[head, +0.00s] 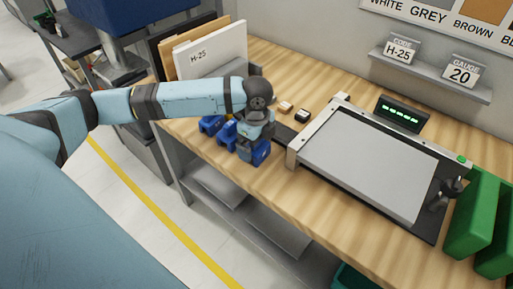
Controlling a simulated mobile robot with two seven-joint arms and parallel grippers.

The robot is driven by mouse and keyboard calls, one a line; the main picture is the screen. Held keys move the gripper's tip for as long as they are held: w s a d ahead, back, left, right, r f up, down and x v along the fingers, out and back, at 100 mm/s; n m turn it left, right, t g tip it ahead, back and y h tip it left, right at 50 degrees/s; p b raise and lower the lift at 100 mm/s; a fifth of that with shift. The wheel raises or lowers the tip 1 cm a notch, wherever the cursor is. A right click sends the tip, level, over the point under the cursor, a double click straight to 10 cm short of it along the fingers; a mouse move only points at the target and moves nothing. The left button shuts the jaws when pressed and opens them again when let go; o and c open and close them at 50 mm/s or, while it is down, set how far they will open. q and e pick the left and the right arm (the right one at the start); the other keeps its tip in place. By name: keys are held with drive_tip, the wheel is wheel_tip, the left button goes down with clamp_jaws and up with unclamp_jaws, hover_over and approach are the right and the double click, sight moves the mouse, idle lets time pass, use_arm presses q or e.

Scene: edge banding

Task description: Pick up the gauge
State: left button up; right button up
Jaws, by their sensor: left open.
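Several small blue blocks stand in a row near the front edge of the bench. One blue block (212,124) is at the left, another (228,136) is beside it, and a third (260,153) is at the right. They look like gauges, but I cannot read any marking on them. My left gripper (250,143) is open and points down among the blocks at the right end of the row. Its wrist and body hide part of them, and I cannot tell whether it touches one. My right gripper is out of view.
A grey panel (370,165) lies on the machine to the right, near a green-lit display (402,114). Two small blocks (285,106) (302,116) lie behind my gripper. Boards marked H-25 (215,55) stand behind.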

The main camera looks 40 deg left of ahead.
use_arm(q)
drive_tip(key=shift+c, duration=0.5)
drive_tip(key=c, duration=0.9)
drive_tip(key=shift+r, duration=0.1)
wheel_tip(320, 180, up, 20)
drive_tip(key=p, duration=0.1)
